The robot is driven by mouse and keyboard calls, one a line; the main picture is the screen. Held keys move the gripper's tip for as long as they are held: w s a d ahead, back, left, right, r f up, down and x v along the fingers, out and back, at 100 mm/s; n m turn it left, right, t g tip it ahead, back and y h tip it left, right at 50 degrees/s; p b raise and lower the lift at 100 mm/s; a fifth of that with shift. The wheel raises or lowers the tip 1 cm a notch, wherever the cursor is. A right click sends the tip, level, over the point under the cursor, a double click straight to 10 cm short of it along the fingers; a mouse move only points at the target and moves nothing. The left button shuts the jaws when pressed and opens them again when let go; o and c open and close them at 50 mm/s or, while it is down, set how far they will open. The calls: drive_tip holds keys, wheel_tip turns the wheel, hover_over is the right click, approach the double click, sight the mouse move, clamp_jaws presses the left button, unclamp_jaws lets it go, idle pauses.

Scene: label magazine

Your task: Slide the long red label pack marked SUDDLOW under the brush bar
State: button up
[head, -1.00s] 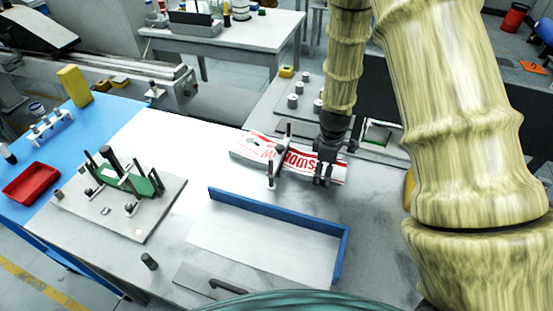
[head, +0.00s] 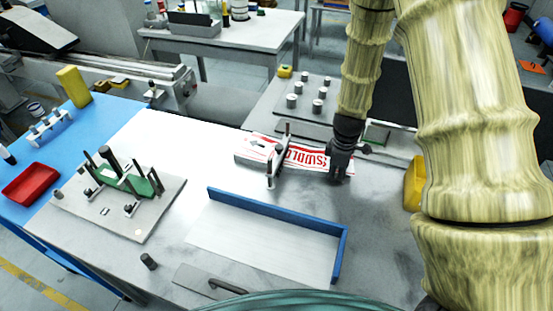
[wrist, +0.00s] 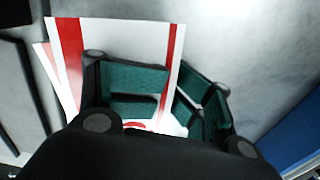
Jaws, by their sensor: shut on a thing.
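The SUDDLOW label pack (head: 305,156) is long and white with red lettering and red edge stripes. In the head view it lies across the rear of the grey table, passing through a dark bar fixture with two upright posts (head: 279,158), apparently the brush bar. Its left end shows beyond the bar. My gripper (head: 338,168) is shut on the pack's right part, to the right of the bar. In the wrist view the pack's striped end (wrist: 135,40) rises beside the green-padded fingers (wrist: 170,100); the dark gripper body hides the rest.
A blue-edged tray (head: 270,238) lies in front of the pack. A grey fixture plate (head: 155,215) with dark posts and a green part stands at left. A red bin (head: 30,184) sits on the blue surface. A plate with several grey knobs (head: 292,101) is behind.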

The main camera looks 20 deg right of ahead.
sight(346, 175)
drive_tip(key=shift+d+f, duration=0.15)
drive_tip(key=shift+d, duration=0.2)
clamp_jaws()
drive_tip(key=shift+d, duration=0.35)
drive_tip(key=shift+s+d, duration=0.65)
drive_tip(key=shift+d, duration=0.05)
drive_tip(key=shift+s+d+p, duration=0.35)
drive_tip(key=shift+s+d, duration=0.8)
drive_tip(key=shift+d, duration=0.35)
drive_tip(key=shift+s+d+p, duration=0.35)
drive_tip(key=shift+s+d, duration=0.75)
drive_tip(key=shift+d, duration=0.4)
drive_tip(key=shift+s+d+p, duration=0.35)
drive_tip(key=shift+s+d, duration=0.8)
drive_tip(key=shift+d, duration=0.35)
drive_tip(key=o, duration=1.2)
unclamp_jaws()
